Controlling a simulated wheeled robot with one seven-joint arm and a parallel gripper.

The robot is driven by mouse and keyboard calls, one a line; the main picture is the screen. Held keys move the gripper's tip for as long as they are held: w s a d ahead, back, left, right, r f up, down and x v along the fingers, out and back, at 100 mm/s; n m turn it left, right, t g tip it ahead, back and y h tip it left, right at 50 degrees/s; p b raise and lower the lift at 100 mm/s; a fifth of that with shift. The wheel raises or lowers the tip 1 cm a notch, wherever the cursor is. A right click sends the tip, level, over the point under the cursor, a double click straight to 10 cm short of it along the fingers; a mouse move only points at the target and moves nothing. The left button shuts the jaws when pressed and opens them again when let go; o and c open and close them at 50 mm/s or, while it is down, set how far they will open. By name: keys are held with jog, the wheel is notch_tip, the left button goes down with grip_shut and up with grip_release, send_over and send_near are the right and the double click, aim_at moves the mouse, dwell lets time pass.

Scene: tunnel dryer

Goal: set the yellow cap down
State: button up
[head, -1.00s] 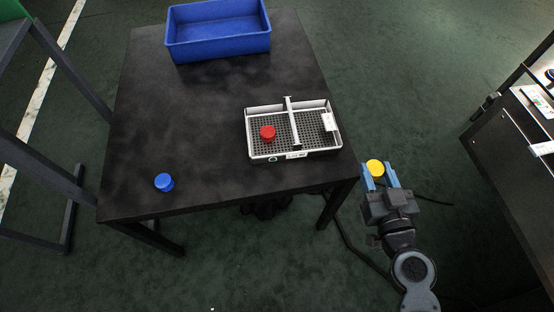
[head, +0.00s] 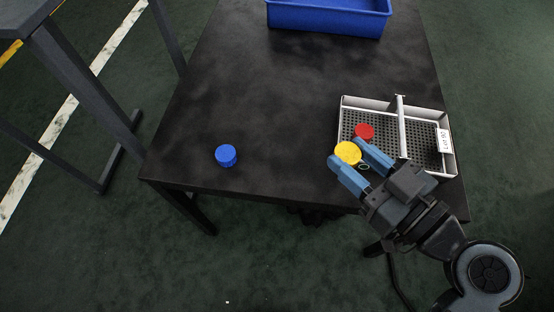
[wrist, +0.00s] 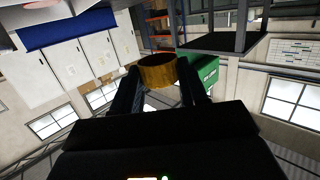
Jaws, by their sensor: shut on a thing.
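The yellow cap (head: 348,153) is between the fingers of my gripper (head: 358,160), which is shut on it. In the head view the cap appears over the front left edge of the white tray; its height above the tray is hard to tell. The wrist view also shows the cap (wrist: 157,70) held between the fingertips. A red cap (head: 364,131) lies in the left compartment of the tray (head: 441,115), just behind the yellow cap in the picture. A blue cap (head: 226,155) stands on the black table (head: 270,90) near its front left.
The tray has a perforated floor, a divider bar (head: 401,125) and a white label (head: 444,140) on its right. A blue bin (head: 330,20) stands at the back of the table. A dark metal frame (head: 75,75) stands to the left.

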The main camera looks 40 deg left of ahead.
jog(key=b, duration=0.2)
send_over(282, 170)
notch_tip(282, 170, down, 7)
jog(key=shift+w+d+r, duration=0.1)
jog(key=shift+f+b, duration=0.55)
jog(key=shift+f, duration=1.35)
jog(key=shift+f+b, duration=0.25)
jog(key=shift+b, duration=0.05)
jog(key=o, duration=1)
jog(key=shift+r, duration=0.1)
jog(key=shift+r+p, duration=0.1)
jog(key=shift+p, duration=0.4)
